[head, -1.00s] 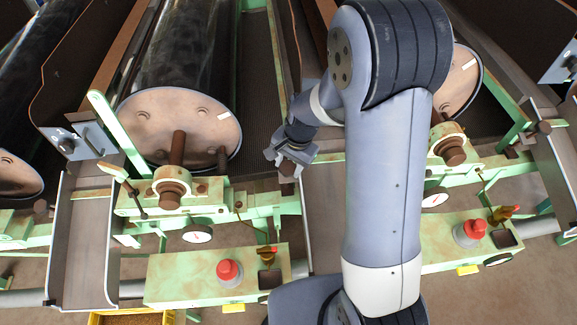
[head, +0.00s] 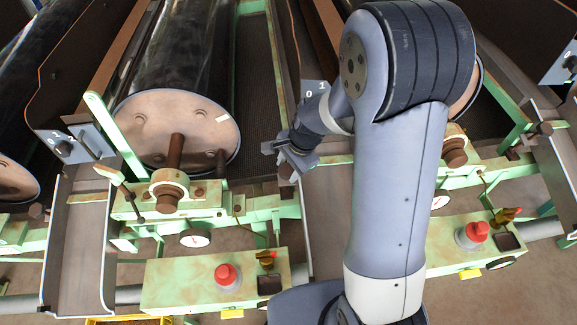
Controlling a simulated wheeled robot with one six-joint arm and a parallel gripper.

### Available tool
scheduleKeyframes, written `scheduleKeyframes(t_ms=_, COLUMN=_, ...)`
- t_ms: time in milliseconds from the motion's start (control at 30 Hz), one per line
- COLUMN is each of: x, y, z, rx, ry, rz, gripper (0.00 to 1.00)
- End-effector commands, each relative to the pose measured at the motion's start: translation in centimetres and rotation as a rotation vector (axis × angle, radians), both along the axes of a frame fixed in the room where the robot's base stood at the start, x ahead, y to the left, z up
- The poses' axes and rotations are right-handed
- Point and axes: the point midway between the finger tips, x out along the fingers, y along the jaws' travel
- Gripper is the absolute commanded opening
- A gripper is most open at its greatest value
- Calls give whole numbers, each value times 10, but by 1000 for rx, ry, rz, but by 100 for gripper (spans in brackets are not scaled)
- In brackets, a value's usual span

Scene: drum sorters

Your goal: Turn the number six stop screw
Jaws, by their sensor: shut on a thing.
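My gripper (head: 289,160) is at the end of the trough between the two drums, left of my forearm. Its jaws are shut on a small brown screw head (head: 286,172), which I take to be the stop screw. The jaws and wrist cover most of it, and its thread is hidden. Similar brown screw heads show at the far left (head: 38,211) and far right (head: 544,128). No number six can be read near any of them.
A drum (head: 178,130) with a pale end disc and brown shaft lies left of my gripper. A green control box (head: 190,285) with a red button (head: 227,274) stands below. A grey plate marked 0 and 1 (head: 315,88) is just above my wrist. My forearm hides much of the right drum.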

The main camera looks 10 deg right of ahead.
Motion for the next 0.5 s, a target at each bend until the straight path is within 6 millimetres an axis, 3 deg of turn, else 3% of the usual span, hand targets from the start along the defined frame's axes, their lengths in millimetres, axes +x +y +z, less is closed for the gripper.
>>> scheduleKeyframes(t_ms=167, x=-3, y=0, z=-2, rx=-1, ry=9, rz=2, gripper=20)
scheduleKeyframes(t_ms=200, x=-3, y=0, z=-2, rx=-1, ry=9, rz=2, gripper=46)
scheduleKeyframes(t_ms=433, x=-2, y=0, z=-1, rx=0, ry=5, rz=2, gripper=64)
scheduleKeyframes(t_ms=500, x=-2, y=0, z=-1, rx=-1, ry=5, rz=2, gripper=64)
